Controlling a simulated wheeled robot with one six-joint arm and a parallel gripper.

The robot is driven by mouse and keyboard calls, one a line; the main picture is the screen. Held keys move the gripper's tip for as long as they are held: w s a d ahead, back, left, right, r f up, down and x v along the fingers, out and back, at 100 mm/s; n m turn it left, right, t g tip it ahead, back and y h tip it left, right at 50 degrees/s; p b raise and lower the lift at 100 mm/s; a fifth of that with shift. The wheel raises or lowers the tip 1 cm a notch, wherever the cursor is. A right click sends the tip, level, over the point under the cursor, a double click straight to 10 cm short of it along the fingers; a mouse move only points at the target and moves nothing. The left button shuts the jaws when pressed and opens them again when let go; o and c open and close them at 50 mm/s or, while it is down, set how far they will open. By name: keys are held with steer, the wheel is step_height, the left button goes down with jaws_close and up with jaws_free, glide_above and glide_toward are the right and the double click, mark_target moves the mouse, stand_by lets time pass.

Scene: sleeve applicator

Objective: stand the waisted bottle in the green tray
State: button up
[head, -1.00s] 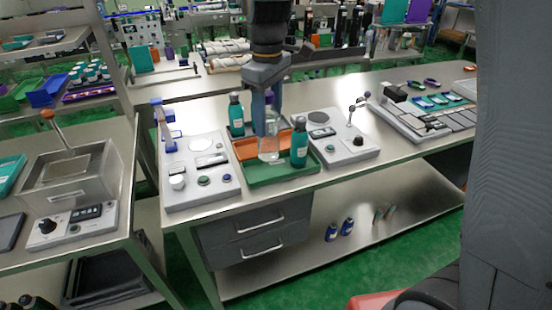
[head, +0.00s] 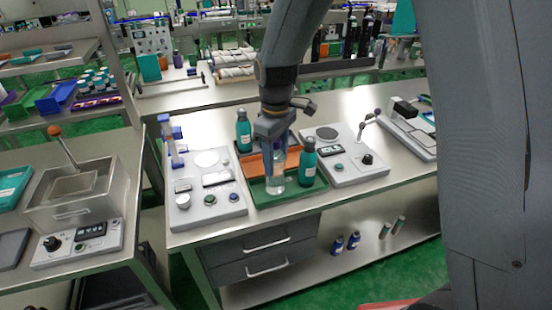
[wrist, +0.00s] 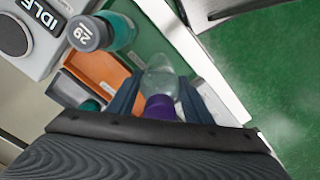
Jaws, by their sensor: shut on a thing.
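The waisted bottle is clear with a purple cap. It hangs upright in my gripper in the head view (head: 276,182), and its clear body also shows in the wrist view (wrist: 158,78). My gripper (head: 271,146) is shut on it near the cap; the fingers flank the purple cap in the wrist view (wrist: 160,108). The bottle is over the front part of the green tray (head: 292,195), left of a teal bottle (head: 308,165). I cannot tell whether its base touches the tray floor.
A grey control panel (head: 207,190) stands left of the tray, another (head: 345,158) right. The bench edge is close in front.

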steer(key=shift+f, duration=0.35)
steer(key=o, duration=1.4)
steer(key=shift+f, duration=0.1)
steer(key=shift+c, duration=0.2)
step_height(320, 180, up, 12)
steer(key=b, duration=0.3)
steer(key=shift+b, duration=0.3)
